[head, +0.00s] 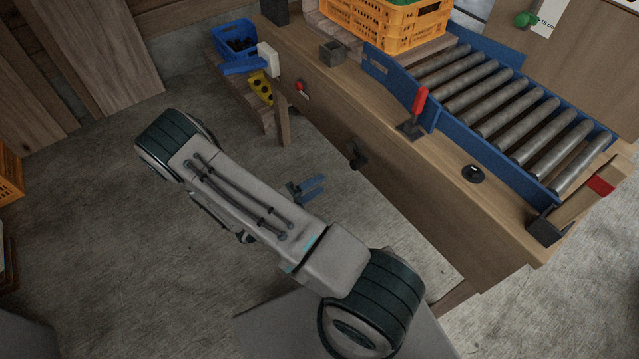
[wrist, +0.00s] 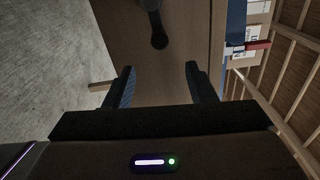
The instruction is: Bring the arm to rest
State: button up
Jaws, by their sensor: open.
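My gripper (wrist: 160,84) is open and empty, its two dark fingers apart in the wrist view. In the head view my gripper (head: 314,186) shows as small blue fingers above the concrete floor, partly hidden behind my arm. My arm is folded across the middle of the head view, in front of the bench (head: 330,115) and clear of it. In the wrist view the bench front (wrist: 185,45) lies ahead of the fingers, with a dark handle-like part (wrist: 158,38) on it. No finger touches anything.
A roller conveyor (head: 500,95) with blue side rails lies on the bench, with a red-handled lever (head: 418,102) beside it. An orange crate (head: 385,35) stands at the back. A blue crate (head: 236,47) sits on a low shelf. The floor (head: 90,230) at left is clear.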

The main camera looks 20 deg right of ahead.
jog(key=shift+r, duration=0.15)
jog(key=s+a+r+n+y+p, duration=0.2)
jog(key=s+r+n+y+p, duration=0.2)
jog(key=r+n, duration=0.7)
jog(key=s+a+r+n+y+p, duration=0.2)
jog(key=s+r+n+y+p, duration=0.2)
jog(key=r+n+y+p, duration=0.3)
jog(key=s+a+r+n+y+p, duration=0.3)
jog(key=r+n, duration=1.3)
jog(key=r, duration=1.2)
jog(key=s+y+p, duration=0.2)
jog(key=y+p, duration=0.1)
jog(key=y, duration=0.1)
jog(key=shift+r+n, duration=0.25)
jog(key=shift+n, duration=0.15)
jog(key=shift+a, duration=0.1)
jog(key=shift+c, duration=1.2)
jog(key=shift+s, duration=0.1)
jog(key=shift+c, duration=0.3)
